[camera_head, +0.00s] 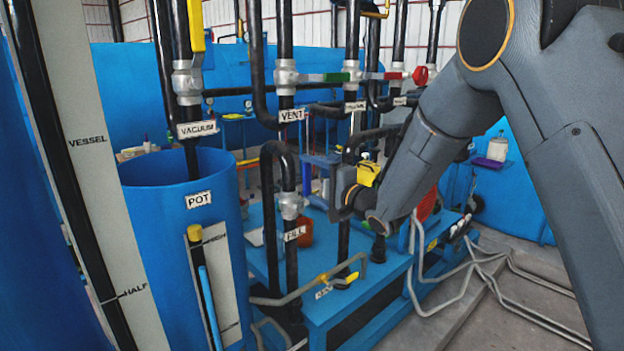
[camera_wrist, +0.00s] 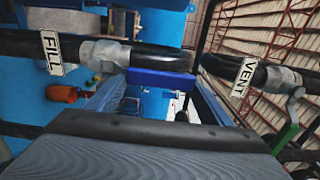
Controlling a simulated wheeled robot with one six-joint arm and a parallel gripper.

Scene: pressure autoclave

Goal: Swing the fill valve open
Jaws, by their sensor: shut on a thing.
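The fill valve (camera_head: 291,205) is a pale metal body on a black vertical pipe, above the FILL label (camera_head: 294,233). Its blue handle (camera_head: 317,202) reaches right from the body toward my gripper (camera_head: 339,190). In the wrist view the valve body (camera_wrist: 105,54) is at upper left, with the blue handle (camera_wrist: 160,77) running right from it. My gripper is shut on this handle; the contact itself is partly hidden by the gripper's own parts, which fill the bottom of the wrist view.
The vent valve (camera_head: 286,75) with its green handle (camera_head: 326,77) is above the fill valve. The blue pot (camera_head: 160,220) stands to the left. Black pipes crowd the area behind.

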